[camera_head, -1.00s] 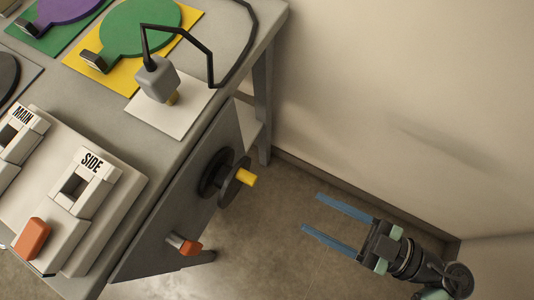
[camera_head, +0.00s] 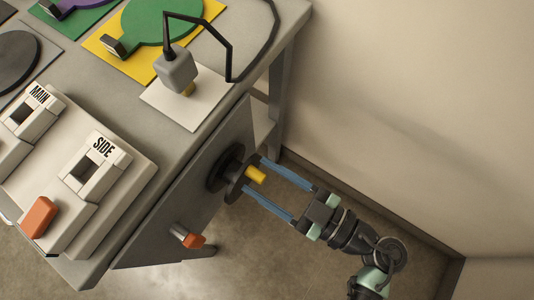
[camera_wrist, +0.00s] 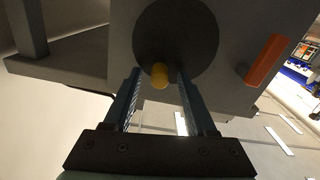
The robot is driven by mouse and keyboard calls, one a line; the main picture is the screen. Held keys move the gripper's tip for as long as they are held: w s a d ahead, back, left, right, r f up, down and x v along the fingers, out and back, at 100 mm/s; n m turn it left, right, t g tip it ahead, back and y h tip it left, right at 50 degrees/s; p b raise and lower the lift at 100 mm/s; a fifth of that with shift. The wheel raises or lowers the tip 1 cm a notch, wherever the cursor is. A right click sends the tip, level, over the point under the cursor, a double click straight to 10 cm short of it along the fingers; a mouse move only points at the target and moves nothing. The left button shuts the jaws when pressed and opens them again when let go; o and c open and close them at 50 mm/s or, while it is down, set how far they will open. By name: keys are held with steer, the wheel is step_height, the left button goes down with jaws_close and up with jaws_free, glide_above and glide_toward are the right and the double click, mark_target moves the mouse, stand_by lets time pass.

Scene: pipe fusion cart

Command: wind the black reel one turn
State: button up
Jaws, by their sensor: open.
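The black reel (camera_head: 226,169) is mounted on the grey side panel of the cart, with a yellow handle (camera_head: 255,174) sticking out from its face. In the wrist view the reel (camera_wrist: 176,38) is a dark disc ahead, and the yellow handle (camera_wrist: 159,76) shows near its lower edge. My gripper (camera_head: 256,176) is open, with its two blue fingers reaching toward the reel. The handle lies between the fingertips, with a gap on each side in the wrist view (camera_wrist: 158,82). Whether a finger touches the reel's face, I cannot tell.
An orange-ended knob (camera_head: 187,236) sticks out of the same panel below the reel; it shows orange in the wrist view (camera_wrist: 267,60). The cart top (camera_head: 120,60) holds the MAIN and SIDE units and a grey block with a black cable. A wall (camera_head: 420,110) stands to the right.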

jaws_close()
steer(key=shift+n, duration=0.3)
stand_by(0.3)
